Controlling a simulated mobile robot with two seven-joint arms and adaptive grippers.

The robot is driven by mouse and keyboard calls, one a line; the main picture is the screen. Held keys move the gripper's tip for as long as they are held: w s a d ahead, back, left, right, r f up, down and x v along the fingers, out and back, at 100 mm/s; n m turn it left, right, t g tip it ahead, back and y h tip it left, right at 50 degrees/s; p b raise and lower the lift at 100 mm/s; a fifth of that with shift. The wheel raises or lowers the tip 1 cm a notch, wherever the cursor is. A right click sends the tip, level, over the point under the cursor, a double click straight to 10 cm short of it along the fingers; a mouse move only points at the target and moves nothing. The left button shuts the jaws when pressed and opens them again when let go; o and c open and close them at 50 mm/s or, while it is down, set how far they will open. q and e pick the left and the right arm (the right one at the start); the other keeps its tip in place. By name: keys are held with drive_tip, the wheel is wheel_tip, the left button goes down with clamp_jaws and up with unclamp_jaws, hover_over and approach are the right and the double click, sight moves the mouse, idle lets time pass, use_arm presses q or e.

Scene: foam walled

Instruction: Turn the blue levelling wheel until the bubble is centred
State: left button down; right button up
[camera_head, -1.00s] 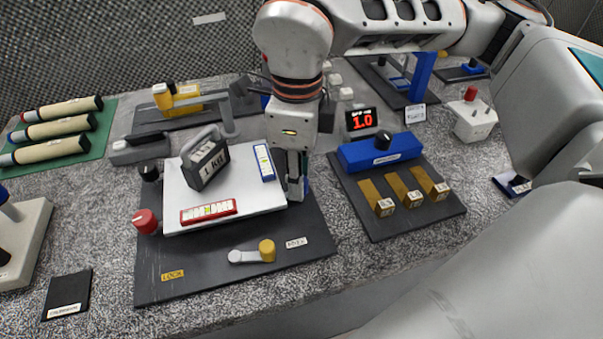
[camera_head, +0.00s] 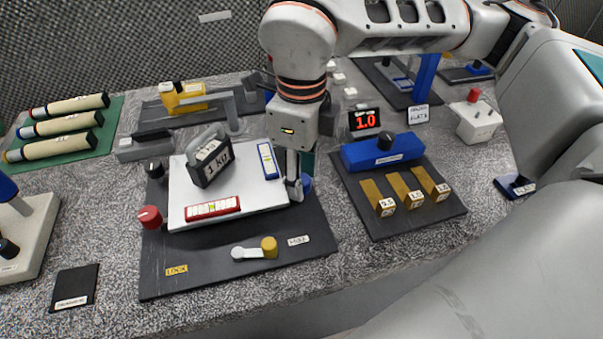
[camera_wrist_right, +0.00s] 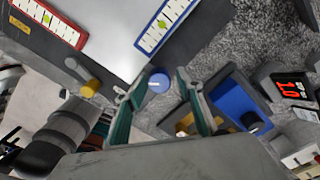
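The blue levelling wheel (camera_head: 307,184) is at the right edge of the white plate (camera_head: 240,208), partly hidden by my right gripper (camera_head: 299,187). In the right wrist view the blue wheel (camera_wrist_right: 158,83) shows between the tips of my open right gripper (camera_wrist_right: 155,88), with gaps on both sides. The blue-framed level (camera_head: 268,161) lies near the wheel; in the wrist view its green bubble (camera_wrist_right: 163,22) looks near the middle. The red-framed level (camera_head: 212,207) lies along the plate's front; its bubble also looks near the middle. My left gripper is out of view.
A 1 kg weight (camera_head: 210,162) stands on the plate. A red knob (camera_head: 150,218) is at its left corner, and a yellow-ended lever (camera_head: 269,247) lies in front.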

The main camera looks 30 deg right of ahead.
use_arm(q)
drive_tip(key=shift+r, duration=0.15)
use_arm(e)
drive_tip(key=shift+a, duration=0.1)
drive_tip(key=shift+r, duration=4.05)
